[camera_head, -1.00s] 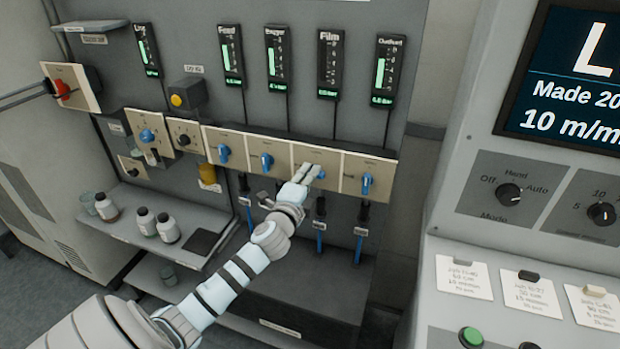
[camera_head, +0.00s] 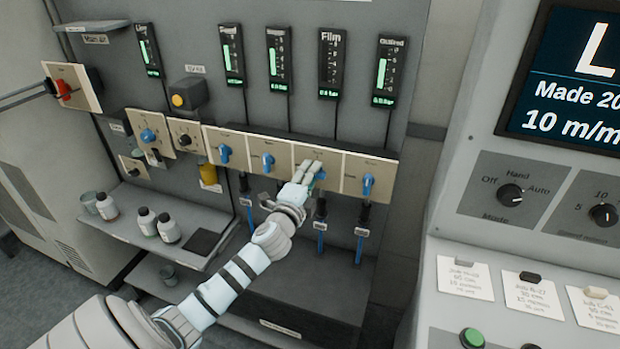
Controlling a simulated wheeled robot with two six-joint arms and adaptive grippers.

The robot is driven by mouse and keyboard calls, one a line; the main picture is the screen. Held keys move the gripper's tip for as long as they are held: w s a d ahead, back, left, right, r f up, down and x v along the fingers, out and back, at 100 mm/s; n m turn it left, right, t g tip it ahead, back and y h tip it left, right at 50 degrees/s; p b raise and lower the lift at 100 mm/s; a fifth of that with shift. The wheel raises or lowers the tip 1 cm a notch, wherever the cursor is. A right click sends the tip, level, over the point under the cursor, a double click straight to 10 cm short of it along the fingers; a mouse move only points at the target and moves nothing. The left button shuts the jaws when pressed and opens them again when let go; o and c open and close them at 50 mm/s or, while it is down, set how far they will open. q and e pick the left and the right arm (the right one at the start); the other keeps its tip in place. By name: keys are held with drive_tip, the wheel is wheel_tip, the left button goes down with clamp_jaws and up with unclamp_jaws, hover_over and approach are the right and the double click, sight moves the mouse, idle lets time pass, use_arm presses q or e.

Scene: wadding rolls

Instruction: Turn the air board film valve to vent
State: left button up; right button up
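The air board is a grey panel with a row of cream plates bearing blue valve handles. The film valve (camera_head: 321,175) is on the third plate of the row, below the gauge labelled Film (camera_head: 330,62). Its blue handle is mostly hidden by my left gripper (camera_head: 313,170), whose fingers lie at the handle. I cannot tell whether they are shut on it or only beside it. The film gauge's display looks dark, with no tall green bar like those of its neighbours. My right gripper is not in view.
Neighbouring blue valve handles (camera_head: 268,161) and (camera_head: 368,184) sit close on both sides. Blue hoses (camera_head: 320,240) hang below. A shelf with white bottles (camera_head: 168,228) is at the lower left. A control console (camera_head: 530,210) stands at the right.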

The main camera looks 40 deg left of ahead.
use_arm(q)
drive_tip(key=v, duration=1.2)
drive_tip(key=shift+w, duration=0.1)
